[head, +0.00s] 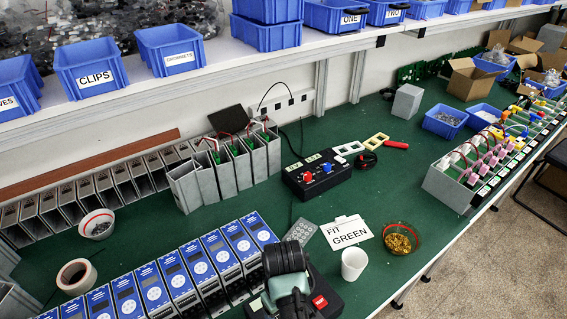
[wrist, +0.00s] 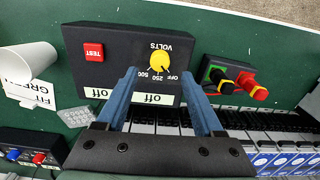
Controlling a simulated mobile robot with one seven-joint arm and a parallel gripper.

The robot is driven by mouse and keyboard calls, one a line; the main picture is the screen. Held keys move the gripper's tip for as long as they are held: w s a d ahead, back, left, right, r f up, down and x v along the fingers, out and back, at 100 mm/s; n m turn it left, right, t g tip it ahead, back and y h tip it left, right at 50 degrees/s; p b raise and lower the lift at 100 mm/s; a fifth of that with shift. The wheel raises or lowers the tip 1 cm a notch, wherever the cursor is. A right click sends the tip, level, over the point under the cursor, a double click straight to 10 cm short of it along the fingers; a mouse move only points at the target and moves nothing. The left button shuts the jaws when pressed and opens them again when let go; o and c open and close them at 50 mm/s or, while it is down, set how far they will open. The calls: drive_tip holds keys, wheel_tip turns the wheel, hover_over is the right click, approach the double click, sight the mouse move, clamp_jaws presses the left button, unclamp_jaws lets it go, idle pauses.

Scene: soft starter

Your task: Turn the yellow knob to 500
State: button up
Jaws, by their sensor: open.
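A black box (wrist: 120,52) with a yellow knob (wrist: 160,62) fills the upper middle of the wrist view, upside down. Labels OFF, 250 and 500 sit around the knob under the word VOLTS; I cannot tell which one it points to. A red TEST button (wrist: 93,52) and two white labels reading "off" are on the same face. My gripper (wrist: 160,76) is open, its blue fingers either side of the knob in the picture; contact is not visible. In the head view my arm covers most of the box (head: 334,296), and the knob is hidden.
A row of blue-faced modules (head: 180,270) stands close left of the box. A white cup (head: 353,263), a "FIT GREEN" card (head: 347,233) and a bowl of brass parts (head: 400,238) lie to the right. A black box with red and blue knobs (head: 318,175) is behind.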

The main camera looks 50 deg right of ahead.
drive_tip(key=shift+w+f, duration=0.1)
drive_tip(key=shift+f, duration=2.65)
drive_tip(key=shift+c, duration=0.3)
clamp_jaws()
